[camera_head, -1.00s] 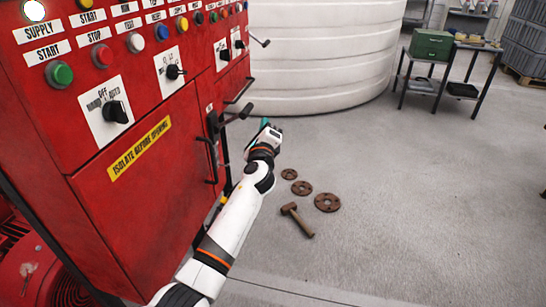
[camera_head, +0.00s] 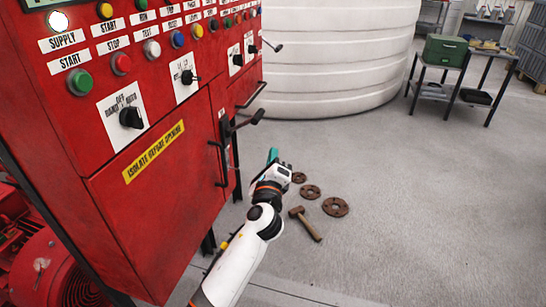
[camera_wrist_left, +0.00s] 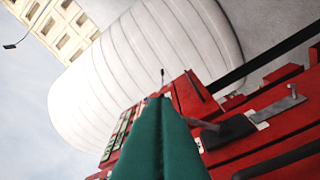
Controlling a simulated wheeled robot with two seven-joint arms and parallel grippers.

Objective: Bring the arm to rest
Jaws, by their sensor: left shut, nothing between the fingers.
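My left arm (camera_head: 240,258) comes up from the bottom of the head view, in front of the red cabinet (camera_head: 150,215). My left gripper (camera_head: 272,157) has teal fingers and is shut and empty, to the right of the cabinet's door handle. In the left wrist view the teal fingers (camera_wrist_left: 160,135) lie together in the lower middle, with the tilted cabinet (camera_wrist_left: 190,95) behind them and to their right. No contact between gripper and cabinet shows. My right gripper is not in view.
The cabinet front carries buttons, knobs and a protruding black lever (camera_head: 248,119). A hammer (camera_head: 305,222) and several rusty flanges (camera_head: 335,207) lie on the floor just right of my arm. A white tank (camera_head: 330,60) stands behind.

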